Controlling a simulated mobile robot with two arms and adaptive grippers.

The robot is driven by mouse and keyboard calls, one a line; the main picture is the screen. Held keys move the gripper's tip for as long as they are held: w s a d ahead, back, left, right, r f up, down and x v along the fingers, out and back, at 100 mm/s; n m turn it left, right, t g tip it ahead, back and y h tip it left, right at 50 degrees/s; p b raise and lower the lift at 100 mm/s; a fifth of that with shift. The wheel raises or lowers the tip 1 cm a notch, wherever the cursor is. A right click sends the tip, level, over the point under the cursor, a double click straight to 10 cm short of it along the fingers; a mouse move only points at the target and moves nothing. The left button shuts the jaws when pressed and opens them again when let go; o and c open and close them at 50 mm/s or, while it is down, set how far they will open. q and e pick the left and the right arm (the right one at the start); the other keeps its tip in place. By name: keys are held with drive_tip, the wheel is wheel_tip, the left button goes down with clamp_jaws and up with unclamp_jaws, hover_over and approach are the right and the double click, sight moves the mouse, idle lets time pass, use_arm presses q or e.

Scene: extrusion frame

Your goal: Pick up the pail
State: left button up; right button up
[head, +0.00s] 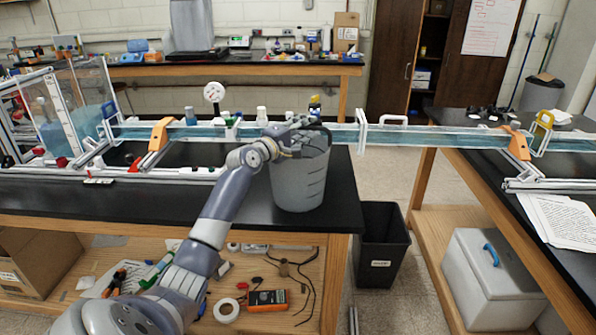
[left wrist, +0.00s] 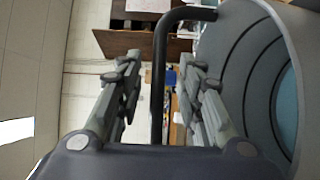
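The grey pail (head: 299,182) stands upright on the black tabletop near its right end. Dark measuring marks run up its side. My left gripper (head: 306,131) is at the pail's rim, in front of its upper part. In the left wrist view the pail's inside (left wrist: 245,65) fills the right side. The pail's black handle (left wrist: 160,80) passes between the open fingers of my left gripper (left wrist: 158,84). A gap shows between the handle and the finger on each side. My right gripper is in neither view.
A clear water channel (head: 400,135) on a white frame runs behind the pail and across the gap between the tables. A black bin (head: 381,245) stands on the floor right of the table. Papers (head: 560,222) lie on the right table.

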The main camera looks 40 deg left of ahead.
use_arm(q)
drive_tip(key=w, duration=0.4)
drive_tip(key=shift+a, duration=0.25)
drive_tip(key=shift+s, duration=0.1)
drive_tip(key=shift+c, duration=0.5)
clamp_jaws()
drive_tip(key=shift+r, duration=0.1)
